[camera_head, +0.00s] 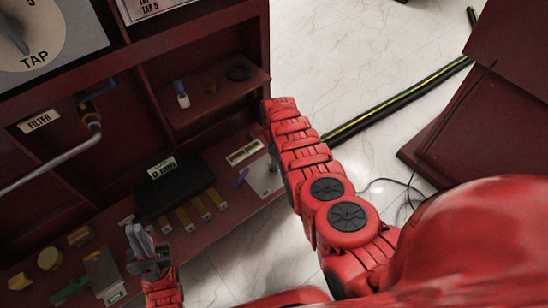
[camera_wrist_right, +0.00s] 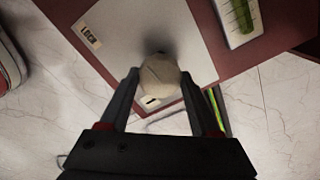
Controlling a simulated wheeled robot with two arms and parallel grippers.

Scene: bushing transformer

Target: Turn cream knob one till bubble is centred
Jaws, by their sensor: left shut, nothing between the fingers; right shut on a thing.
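The cream knob (camera_wrist_right: 160,70) sits at the edge of a light grey plate (camera_wrist_right: 135,30) in the right wrist view. My right gripper (camera_wrist_right: 160,76) is shut on it, with one finger on each side. A level vial (camera_wrist_right: 243,16) with green liquid is at the top right of that view, in a pale frame; the bubble's position is too small to tell. In the head view the grey plate (camera_head: 265,178) lies on the shelf beside my right arm, and the knob cannot be made out. My left gripper (camera_head: 140,240) is shut and empty, low at the left.
A black box (camera_head: 172,188) with a label and several tan blocks lie on the lower shelf. A blue-topped bottle (camera_head: 182,95) and a dark ring (camera_head: 238,72) stand on the upper shelf. A grey pipe (camera_head: 60,163) runs at the left. A black-and-yellow cable (camera_head: 400,98) crosses the floor.

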